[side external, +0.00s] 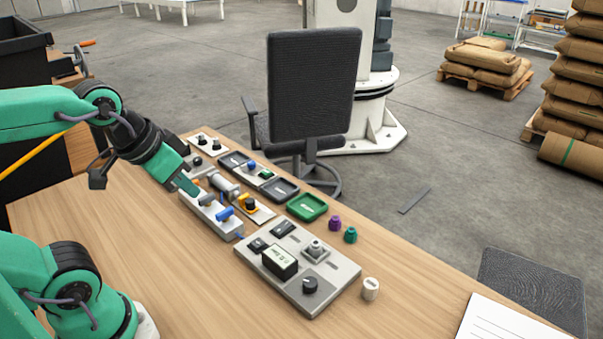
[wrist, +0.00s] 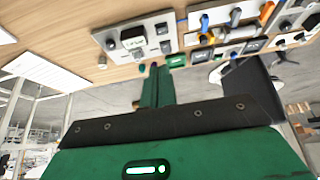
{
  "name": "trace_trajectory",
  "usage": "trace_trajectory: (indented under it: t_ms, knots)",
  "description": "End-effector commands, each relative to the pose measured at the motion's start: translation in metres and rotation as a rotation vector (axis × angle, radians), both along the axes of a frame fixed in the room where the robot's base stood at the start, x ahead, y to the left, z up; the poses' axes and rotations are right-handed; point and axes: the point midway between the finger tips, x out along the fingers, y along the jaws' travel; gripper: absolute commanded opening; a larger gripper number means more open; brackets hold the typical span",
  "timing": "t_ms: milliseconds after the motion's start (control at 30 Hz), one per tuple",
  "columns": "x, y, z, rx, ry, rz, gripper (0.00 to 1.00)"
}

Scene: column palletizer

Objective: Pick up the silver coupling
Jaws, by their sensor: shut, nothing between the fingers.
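My gripper (side external: 190,188) is shut and empty, pointing down and right over the left part of a grey fixture (side external: 212,213) with blue levers. In the wrist view my green fingers (wrist: 155,74) are together with nothing between them. A silver cylinder (side external: 222,184), which looks like the coupling, lies just right of my fingertips in the side view. I cannot tell whether they touch it.
A grey panel (side external: 322,281) with a dark display box (side external: 279,262) and a silver knob (side external: 315,248) stands nearer the front. A green tray (side external: 307,207), purple knob (side external: 334,222), teal knob (side external: 351,235) and white knob (side external: 371,289) are to the right. The table's left front is clear.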

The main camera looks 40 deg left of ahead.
Motion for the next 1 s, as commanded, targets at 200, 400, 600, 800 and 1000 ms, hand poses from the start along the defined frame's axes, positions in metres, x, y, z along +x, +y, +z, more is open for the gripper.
trace_trajectory:
  t_ms: [200, 400, 600, 800, 1000]
  knots:
    - [0.0, 0.0, 0.0, 0.0, 0.0, 0.0, 0.08]
    - [0.0, 0.0, 0.0, 0.0, 0.0, 0.0, 0.47]
    - [0.0, 0.0, 0.0, 0.0, 0.0, 0.0, 0.52]
    - [0.002, 0.0, 0.0, 0.007, 0.003, -0.015, 0.52]
    - [0.013, -0.003, 0.002, 0.057, 0.029, -0.124, 0.52]
